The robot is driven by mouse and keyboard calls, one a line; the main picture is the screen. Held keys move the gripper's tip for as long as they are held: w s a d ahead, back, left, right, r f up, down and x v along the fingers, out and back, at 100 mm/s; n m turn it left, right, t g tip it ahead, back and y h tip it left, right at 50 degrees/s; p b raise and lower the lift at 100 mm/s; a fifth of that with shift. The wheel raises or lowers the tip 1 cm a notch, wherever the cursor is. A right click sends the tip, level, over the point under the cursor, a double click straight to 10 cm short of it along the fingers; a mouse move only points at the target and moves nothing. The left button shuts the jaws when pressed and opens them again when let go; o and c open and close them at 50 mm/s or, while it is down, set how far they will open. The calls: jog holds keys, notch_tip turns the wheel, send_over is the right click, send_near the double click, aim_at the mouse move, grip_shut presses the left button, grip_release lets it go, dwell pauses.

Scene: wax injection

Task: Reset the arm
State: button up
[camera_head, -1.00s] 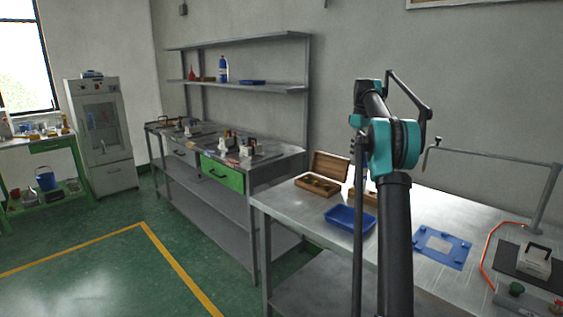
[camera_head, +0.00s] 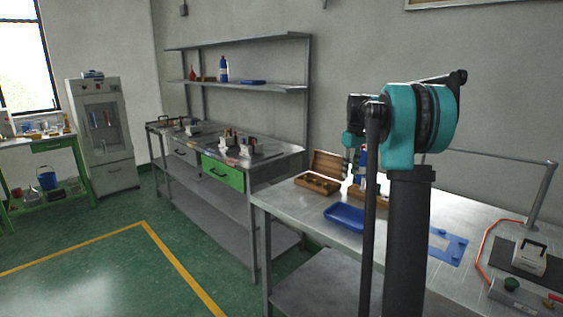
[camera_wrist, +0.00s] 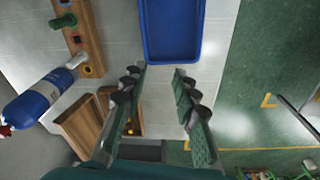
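My arm stands in the right half of the head view, in front of the steel table (camera_head: 300,208). My gripper (camera_wrist: 160,75) is in the wrist view with its two fingers apart and nothing between them. It hangs above the table's edge, near the blue tray (camera_wrist: 144,30). In the head view the gripper is mostly hidden behind my arm.
The blue tray also shows in the head view (camera_head: 340,224), near an open wooden box (camera_head: 318,184). A blue bottle (camera_wrist: 38,100) stands by a wooden rack (camera_wrist: 90,40). A blue plate (camera_head: 452,252) and a white-topped block (camera_head: 530,258) lie right. Green floor is clear at left.

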jog(key=s+a+f+m+t, duration=0.1)
jog(key=s+a+f+m, duration=0.1)
jog(key=s+f, duration=0.5)
jog(key=s+a+f+m+t, duration=0.1)
jog(key=s+f, duration=0.7)
jog(key=s, duration=1.1)
jog(key=s+a+f+m+t, duration=0.1)
jog(key=s+a+f+m, duration=0.2)
jog(key=s+f, duration=0.5)
jog(key=s+a, duration=0.1)
jog(key=s, duration=0.4)
